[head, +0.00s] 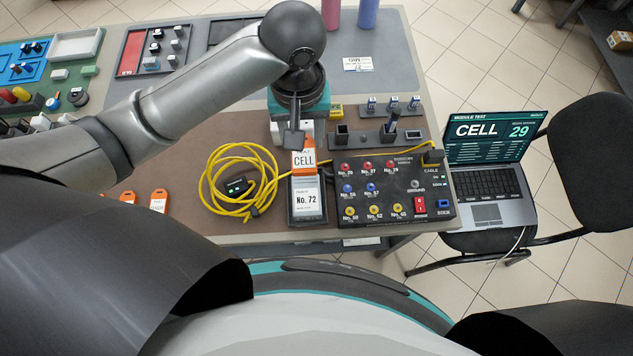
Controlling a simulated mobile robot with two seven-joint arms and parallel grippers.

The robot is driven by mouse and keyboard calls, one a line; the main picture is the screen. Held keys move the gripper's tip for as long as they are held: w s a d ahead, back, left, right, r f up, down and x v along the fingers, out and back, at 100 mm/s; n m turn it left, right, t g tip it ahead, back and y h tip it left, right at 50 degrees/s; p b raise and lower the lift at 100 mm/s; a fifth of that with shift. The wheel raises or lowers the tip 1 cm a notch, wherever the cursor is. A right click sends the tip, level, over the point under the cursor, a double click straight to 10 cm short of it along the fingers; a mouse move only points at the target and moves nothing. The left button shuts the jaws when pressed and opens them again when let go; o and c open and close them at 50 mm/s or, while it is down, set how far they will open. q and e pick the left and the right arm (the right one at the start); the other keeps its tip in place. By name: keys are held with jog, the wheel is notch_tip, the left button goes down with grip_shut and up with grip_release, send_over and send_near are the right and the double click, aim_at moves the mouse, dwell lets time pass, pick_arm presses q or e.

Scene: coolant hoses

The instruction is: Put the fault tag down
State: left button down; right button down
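The orange fault tag (303,161), with a white label reading CELL, is at the top end of the module marked No. 72 (307,205). My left gripper (294,143) comes down from above, its dark fingers at the tag's upper edge, and looks shut on it. The far finger is hidden. I cannot tell whether the tag rests on the module or hangs just above it. Two more orange tags, one (127,201) and another (158,201), lie at the table's front left. My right gripper is out of view.
A coiled yellow cable (212,182) lies left of the module. A black test box (395,187) with coloured sockets stands close on its right. A laptop (488,165) sits on a chair at right.

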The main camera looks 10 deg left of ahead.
pick_arm(q)
jog(key=b, duration=0.3)
send_over(306, 186)
notch_tip(306, 186, down, 14)
jog(key=shift+s+f, duration=0.1)
jog(key=shift+f, duration=0.05)
jog(key=shift+f+b, duration=0.55)
jog(key=shift+f, duration=2.05)
jog(key=shift+c, duration=1.5)
grip_release()
jog(key=shift+f, duration=0.1)
notch_tip(306, 186, up, 12)
jog(key=p, duration=0.2)
jog(key=shift+p, duration=0.4)
